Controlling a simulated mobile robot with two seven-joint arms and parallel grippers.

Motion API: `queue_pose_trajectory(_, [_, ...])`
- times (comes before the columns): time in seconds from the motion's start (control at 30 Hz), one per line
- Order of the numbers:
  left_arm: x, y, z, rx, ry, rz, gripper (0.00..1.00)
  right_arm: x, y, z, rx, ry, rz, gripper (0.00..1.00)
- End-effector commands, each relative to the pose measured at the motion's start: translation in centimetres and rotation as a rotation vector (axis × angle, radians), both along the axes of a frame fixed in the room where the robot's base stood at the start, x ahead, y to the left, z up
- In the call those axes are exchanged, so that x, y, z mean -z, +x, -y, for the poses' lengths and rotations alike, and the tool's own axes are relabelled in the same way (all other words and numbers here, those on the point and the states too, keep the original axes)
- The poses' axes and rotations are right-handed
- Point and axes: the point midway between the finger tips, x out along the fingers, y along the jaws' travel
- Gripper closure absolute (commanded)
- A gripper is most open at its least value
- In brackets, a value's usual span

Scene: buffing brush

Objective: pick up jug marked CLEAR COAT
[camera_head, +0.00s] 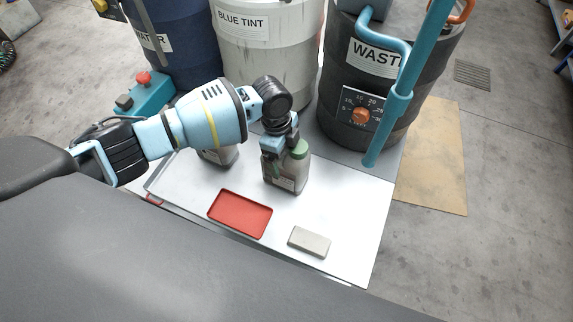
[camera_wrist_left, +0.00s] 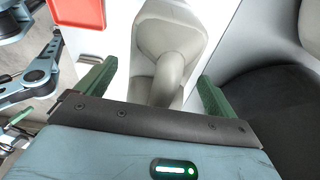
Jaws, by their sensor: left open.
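A grey-beige jug (camera_head: 283,180) stands upright on the white tabletop, with a label on its front too small to read. My left gripper (camera_head: 287,157) is at the top of this jug, coming down from above. In the left wrist view the gripper (camera_wrist_left: 155,85) is open, with its green fingers on either side of the jug's handle (camera_wrist_left: 175,72); I cannot tell whether they touch it. A second jug (camera_head: 221,155) stands to the left, partly hidden by my left arm; its marking is not readable. My right gripper is not in view.
A red tray (camera_head: 240,213) and a grey block (camera_head: 309,242) lie on the table (camera_head: 345,205) in front of the jug. Drums stand behind: a blue one (camera_head: 185,50), a white BLUE TINT one (camera_head: 265,60) and a dark WASTE one (camera_head: 345,85). A teal pipe (camera_head: 405,85) rises at the right.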

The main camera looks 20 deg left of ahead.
Motion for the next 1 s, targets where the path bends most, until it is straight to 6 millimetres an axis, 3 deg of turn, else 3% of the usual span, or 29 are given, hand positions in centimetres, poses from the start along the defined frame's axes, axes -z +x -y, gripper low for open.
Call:
queue_pose_trajectory(0.13, [-0.04, 0.0, -0.01, 0.0, 0.0, 0.0, 0.08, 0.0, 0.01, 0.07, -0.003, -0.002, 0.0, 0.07])
queue_pose_trajectory(0.8, [-0.06, -0.01, -0.05, 0.0, 0.0, -0.001, 0.95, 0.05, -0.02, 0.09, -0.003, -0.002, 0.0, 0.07])
queue_pose_trajectory(1.0, [-0.2, 0.09, -0.01, 0.0, -0.001, 0.002, 0.96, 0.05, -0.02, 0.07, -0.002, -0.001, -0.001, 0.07])
